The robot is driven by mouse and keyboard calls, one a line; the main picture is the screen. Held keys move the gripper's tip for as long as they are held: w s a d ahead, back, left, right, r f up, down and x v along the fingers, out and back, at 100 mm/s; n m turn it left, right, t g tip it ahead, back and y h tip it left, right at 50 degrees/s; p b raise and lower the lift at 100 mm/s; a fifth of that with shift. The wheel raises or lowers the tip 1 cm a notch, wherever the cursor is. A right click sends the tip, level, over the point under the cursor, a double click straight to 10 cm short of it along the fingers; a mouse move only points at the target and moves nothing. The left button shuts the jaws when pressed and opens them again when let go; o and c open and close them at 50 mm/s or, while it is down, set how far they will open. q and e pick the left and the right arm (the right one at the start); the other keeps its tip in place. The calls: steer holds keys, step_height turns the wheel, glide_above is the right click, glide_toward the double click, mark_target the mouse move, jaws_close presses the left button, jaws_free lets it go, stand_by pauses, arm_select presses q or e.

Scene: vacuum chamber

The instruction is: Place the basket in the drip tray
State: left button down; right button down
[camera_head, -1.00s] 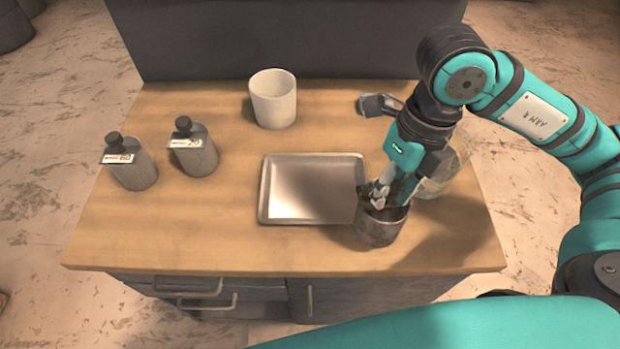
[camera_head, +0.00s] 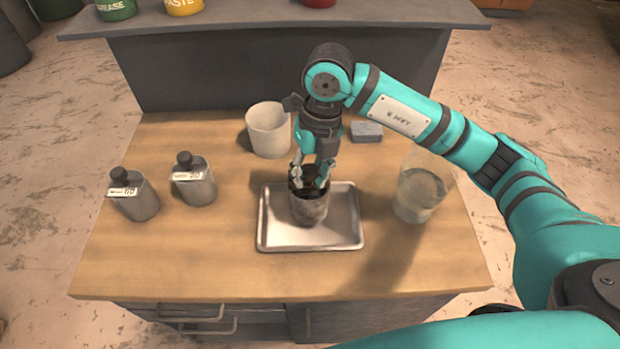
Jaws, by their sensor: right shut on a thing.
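The basket (camera_head: 309,208), a dark grey cylinder, is over the middle of the drip tray. I cannot tell if its base touches the tray floor. The drip tray (camera_head: 275,238) is a shallow silver rectangular pan on the wooden table. My right gripper (camera_head: 311,178) points down from above and is shut on the basket at its upper rim. The inside of the basket is mostly hidden by the fingers. My left gripper is not in the view.
A white cup (camera_head: 268,132) stands behind the tray. A clear glass jar (camera_head: 422,190) stands right of it, and a grey block (camera_head: 366,131) lies at the back right. Two grey bottles (camera_head: 135,197) (camera_head: 195,182) stand at the left. The table's front strip (camera_head: 200,275) is clear.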

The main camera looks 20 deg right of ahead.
mark_target(310, 184)
step_height(310, 184, down, 3)
steer(key=shift+p, duration=0.7)
steer(key=shift+f+b, duration=0.3)
steer(key=c, duration=1)
jaws_free()
steer(key=shift+r, duration=0.2)
steer(key=shift+d+r, duration=0.1)
steer(key=shift+r, duration=0.2)
step_height(310, 184, up, 11)
steer(key=d+b, duration=0.1)
steer(key=b, duration=0.1)
steer(key=shift+d+b, duration=0.3)
steer(key=shift+b, duration=0.05)
steer(key=shift+w+r, duration=0.1)
